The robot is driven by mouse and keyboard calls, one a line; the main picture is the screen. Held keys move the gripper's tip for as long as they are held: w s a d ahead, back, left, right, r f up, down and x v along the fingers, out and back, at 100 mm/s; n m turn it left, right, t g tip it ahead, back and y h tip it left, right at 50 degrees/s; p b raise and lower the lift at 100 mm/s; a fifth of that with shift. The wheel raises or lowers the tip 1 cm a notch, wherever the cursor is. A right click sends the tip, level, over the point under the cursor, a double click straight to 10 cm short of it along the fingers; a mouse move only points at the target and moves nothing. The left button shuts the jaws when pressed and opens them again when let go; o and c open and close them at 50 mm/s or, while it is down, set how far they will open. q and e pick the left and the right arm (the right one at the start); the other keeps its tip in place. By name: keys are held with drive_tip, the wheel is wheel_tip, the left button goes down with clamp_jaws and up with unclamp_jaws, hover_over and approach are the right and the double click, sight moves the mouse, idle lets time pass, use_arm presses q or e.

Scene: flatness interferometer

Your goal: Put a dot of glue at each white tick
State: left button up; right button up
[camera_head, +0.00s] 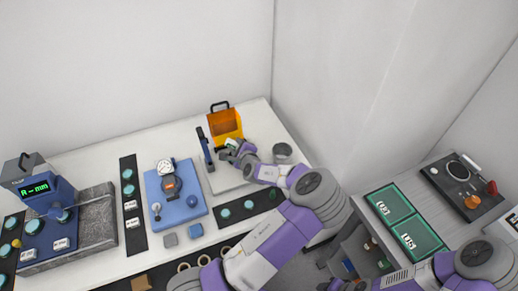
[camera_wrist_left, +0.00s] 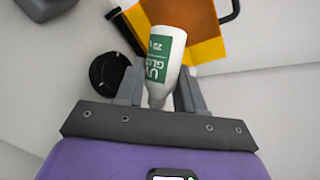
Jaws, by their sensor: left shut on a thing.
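My left gripper (camera_head: 234,146) is shut on a white glue bottle. In the left wrist view the bottle (camera_wrist_left: 172,77) has a green label with white lettering and sits between the two fingers (camera_wrist_left: 158,92). The gripper is above or beside a pale plate (camera_head: 228,182), just in front of an orange holder with a black handle (camera_head: 226,124). The holder also shows in the left wrist view (camera_wrist_left: 207,50). I cannot make out white ticks or glue dots. My right arm is at the lower right; its gripper (camera_head: 336,285) is small and cut off by the bottom edge.
A dark blue upright tool (camera_head: 205,150) stands left of the gripper, and a grey cylinder (camera_head: 282,153) to the right. A blue fixture with a gauge (camera_head: 183,212) lies left. A display instrument (camera_head: 40,190) stands far left. Green trays (camera_head: 418,238) are on the right-hand bench.

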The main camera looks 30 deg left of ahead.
use_arm(q)
drive_tip(key=shift+s+a+f+m+t+b, duration=0.15)
drive_tip(key=shift+a+f+m+t+b, duration=0.4)
drive_tip(key=shift+a, duration=0.5)
drive_tip(key=shift+s+a+f+m+t+b, duration=0.1)
drive_tip(key=shift+a+f+m+t+b, duration=0.2)
drive_tip(key=shift+a+m, duration=0.6)
drive_tip(key=shift+s+a+f+m+t+b, duration=0.15)
drive_tip(key=shift+a+f+m+t+b, duration=0.35)
drive_tip(key=shift+a, duration=0.65)
drive_tip(key=shift+f+b, duration=0.4)
drive_tip(key=shift+f+b, duration=0.5)
drive_tip(key=shift+d+r+p, duration=0.1)
drive_tip(key=shift+r+p, duration=1.25)
drive_tip(key=shift+r, duration=0.45)
drive_tip(key=shift+f, duration=0.1)
